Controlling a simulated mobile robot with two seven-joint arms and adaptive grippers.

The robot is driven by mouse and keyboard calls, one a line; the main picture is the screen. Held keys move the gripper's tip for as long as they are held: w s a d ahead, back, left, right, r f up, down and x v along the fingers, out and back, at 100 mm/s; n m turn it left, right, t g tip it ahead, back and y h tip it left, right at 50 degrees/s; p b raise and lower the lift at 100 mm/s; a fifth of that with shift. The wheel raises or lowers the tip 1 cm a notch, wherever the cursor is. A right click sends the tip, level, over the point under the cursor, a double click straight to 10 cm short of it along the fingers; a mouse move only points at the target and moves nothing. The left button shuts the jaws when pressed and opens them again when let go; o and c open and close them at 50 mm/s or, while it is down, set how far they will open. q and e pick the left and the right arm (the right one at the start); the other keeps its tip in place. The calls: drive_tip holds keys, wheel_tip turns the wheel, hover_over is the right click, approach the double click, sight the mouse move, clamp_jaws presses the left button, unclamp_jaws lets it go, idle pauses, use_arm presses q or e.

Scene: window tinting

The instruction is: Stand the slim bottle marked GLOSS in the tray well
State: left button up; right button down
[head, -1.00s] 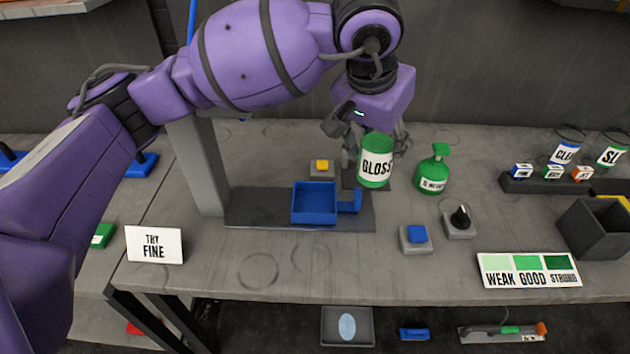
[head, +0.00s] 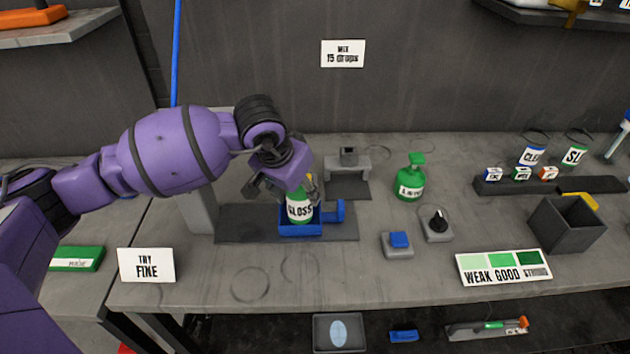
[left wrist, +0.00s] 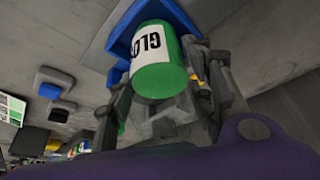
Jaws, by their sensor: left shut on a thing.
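The slim green bottle marked GLOSS (head: 299,211) stands about upright at the blue tray well (head: 302,230). Its lower end is inside or just over the well; I cannot tell whether it touches the floor. My left gripper (head: 305,186) is shut on the bottle's upper part, reaching in from above and behind. In the left wrist view the bottle (left wrist: 160,62) sits between the fingers of my gripper (left wrist: 168,98), with the blue tray (left wrist: 122,38) behind it. My right gripper is not in view.
A grey stand (head: 347,172) is behind the tray. A green pump bottle (head: 410,180), a blue button (head: 399,240) and a black knob (head: 438,220) are to the right. A TRY FINE sign (head: 147,264) is front left.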

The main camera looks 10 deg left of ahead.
use_arm(q)
drive_tip(key=shift+f, duration=0.2)
drive_tip(key=o, duration=1.3)
drive_tip(key=shift+o, duration=0.2)
drive_tip(key=shift+r, duration=0.1)
drive_tip(key=shift+r, duration=0.3)
drive_tip(key=v, duration=1.1)
drive_tip(key=shift+r, duration=0.3)
drive_tip(key=shift+s, duration=0.15)
